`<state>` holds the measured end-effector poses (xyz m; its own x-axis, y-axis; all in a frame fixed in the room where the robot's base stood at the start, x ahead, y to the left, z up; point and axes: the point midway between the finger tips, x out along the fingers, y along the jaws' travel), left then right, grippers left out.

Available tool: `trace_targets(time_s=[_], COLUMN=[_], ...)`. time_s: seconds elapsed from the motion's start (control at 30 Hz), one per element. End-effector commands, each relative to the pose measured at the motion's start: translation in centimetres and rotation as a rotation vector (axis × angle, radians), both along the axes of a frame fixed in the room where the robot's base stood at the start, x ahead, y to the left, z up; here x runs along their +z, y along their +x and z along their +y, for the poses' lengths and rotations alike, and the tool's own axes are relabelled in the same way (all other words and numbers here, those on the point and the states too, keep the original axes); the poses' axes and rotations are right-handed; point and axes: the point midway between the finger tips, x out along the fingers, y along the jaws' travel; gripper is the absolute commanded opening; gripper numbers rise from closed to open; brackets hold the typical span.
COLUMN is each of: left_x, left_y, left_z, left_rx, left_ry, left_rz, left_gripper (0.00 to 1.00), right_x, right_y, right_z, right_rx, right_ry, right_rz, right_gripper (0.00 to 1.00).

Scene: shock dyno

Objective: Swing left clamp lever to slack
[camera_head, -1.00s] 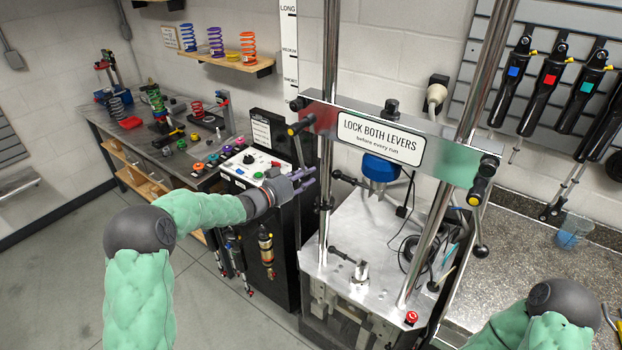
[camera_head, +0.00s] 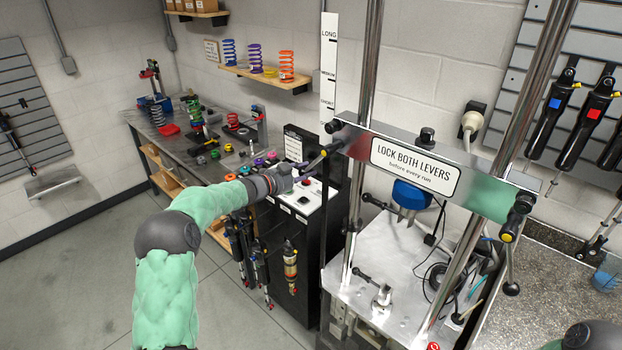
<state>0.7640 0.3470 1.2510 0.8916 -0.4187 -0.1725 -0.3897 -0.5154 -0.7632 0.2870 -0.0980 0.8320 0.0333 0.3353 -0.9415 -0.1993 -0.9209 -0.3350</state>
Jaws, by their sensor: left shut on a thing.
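The left clamp lever (camera_head: 318,160) is a dark rod hanging at a slant, down and to the left, from the clamp at the left end of the metal crosshead (camera_head: 358,138). My left gripper (camera_head: 301,173) is shut on the lever's lower end, in front of the black control cabinet. The fingertips are small and partly blend with the lever. The right clamp lever (camera_head: 510,272) hangs down from the crosshead's right end and ends in a dark knob. My right gripper is out of view; only part of my right arm shows at the lower right corner.
The control cabinet (camera_head: 308,262) stands just behind and below my left gripper. The upright chrome columns (camera_head: 362,90) flank the crosshead. A workbench (camera_head: 190,165) with springs and shock parts runs along the left. The floor at the left is clear.

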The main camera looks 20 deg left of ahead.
Motion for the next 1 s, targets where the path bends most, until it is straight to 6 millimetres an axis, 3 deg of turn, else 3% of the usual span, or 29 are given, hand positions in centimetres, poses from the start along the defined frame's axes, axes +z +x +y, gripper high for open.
trace_targets(time_s=[0.03, 0.2, 0.87, 0.9, 0.97, 1.0], left_x=[0.9, 1.5, 2.0, 2.0, 2.0, 1.9], left_y=[0.2, 0.4, 0.6, 0.6, 0.6, 0.6], left_z=[0.3, 0.9, 1.4, 1.4, 1.5, 1.4], left_rx=[0.0, -0.003, -0.003, -0.002, -0.002, -0.002], left_ry=[0.023, 0.09, 0.143, 0.143, 0.143, 0.143], left_rz=[-0.017, -0.04, -0.06, -0.06, -0.06, -0.059], left_gripper=[0.0, 0.0, 0.0, 0.46, 0.58, 0.58], right_x=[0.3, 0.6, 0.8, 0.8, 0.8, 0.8], right_y=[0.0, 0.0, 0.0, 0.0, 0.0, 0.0], right_z=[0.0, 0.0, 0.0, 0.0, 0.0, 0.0], right_rx=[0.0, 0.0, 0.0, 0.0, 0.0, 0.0], right_ry=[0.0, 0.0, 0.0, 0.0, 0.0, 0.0], right_rz=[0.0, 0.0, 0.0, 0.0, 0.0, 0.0], right_gripper=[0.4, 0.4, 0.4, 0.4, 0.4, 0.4])
